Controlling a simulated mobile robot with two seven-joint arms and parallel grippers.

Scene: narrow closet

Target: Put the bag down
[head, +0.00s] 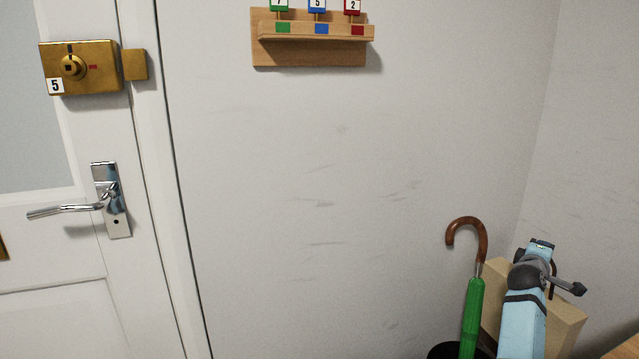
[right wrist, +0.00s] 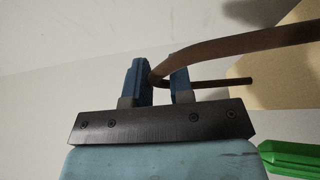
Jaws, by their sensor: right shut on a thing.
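The tan bag (head: 500,296) is at the lower right of the head view, partly hidden behind my right arm. Its tan side also shows at the right of the right wrist view (right wrist: 285,65). A brown handle (right wrist: 235,40) runs from the right edge of that view to between the blue fingers of my right gripper (right wrist: 160,78), which is shut on it. In the head view my right arm covers the front of the bag, and the fingers are not clear there. The bag's bottom is out of view, so I cannot tell what is under it. My left gripper is not in view.
A green umbrella (head: 472,315) with a brown crook stands just left of the bag in a dark holder (head: 446,351). A wooden edge (head: 622,353) shows at the lower right corner. A white door (head: 60,310) is at left; a numbered wooden rack (head: 310,53) hangs on the wall.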

